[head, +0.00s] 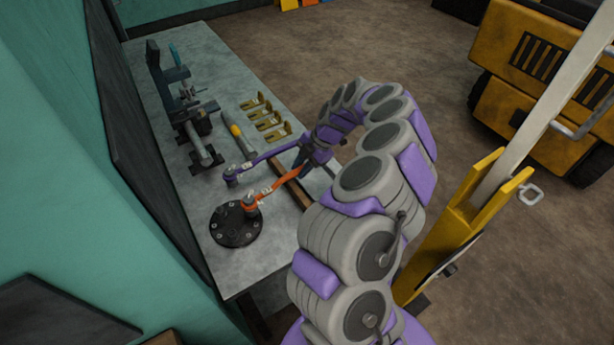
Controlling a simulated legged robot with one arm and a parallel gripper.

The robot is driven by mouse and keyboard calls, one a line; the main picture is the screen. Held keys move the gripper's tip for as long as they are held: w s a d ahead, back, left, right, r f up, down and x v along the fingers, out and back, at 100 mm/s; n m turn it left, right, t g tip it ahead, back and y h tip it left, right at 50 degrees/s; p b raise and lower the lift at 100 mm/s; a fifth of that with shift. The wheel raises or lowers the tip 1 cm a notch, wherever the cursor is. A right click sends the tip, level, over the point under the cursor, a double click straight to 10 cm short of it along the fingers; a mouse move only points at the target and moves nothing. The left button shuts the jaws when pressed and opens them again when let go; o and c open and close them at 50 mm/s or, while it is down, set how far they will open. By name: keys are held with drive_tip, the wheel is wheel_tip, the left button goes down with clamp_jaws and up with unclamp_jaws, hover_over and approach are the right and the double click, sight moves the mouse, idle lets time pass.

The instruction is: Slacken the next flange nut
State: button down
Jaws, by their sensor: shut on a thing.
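A dark round flange (236,238) with several small nuts around its face lies flat near the front end of the grey workbench. My gripper (307,158) is over the bench's right side, to the upper right of the flange, and is shut on an orange wrench (277,185). The wrench's head is over the flange's upper edge; I cannot tell whether it sits on a nut. A purple wrench (262,161) runs beside it, its head just above the flange in the picture and its other end by my gripper. My gripper's fingers are partly hidden by the arm.
The workbench (215,60) carries a dark vise-like fixture (178,95), a yellow-handled tool (236,132) and several yellow brackets (266,120). A teal wall (60,120) borders the left. A yellow post (452,232) and yellow forklift (540,80) stand at right. Open floor lies between.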

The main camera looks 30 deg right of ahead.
drive_tip(key=shift+w+d+f+n, duration=0.1)
drive_tip(key=shift+w+f+n, duration=0.15)
drive_tip(key=shift+w+n, duration=0.25)
drive_tip(key=shift+s+r+m+p, duration=0.3)
drive_tip(key=shift+s+m, duration=0.1)
drive_tip(key=shift+f, duration=0.1)
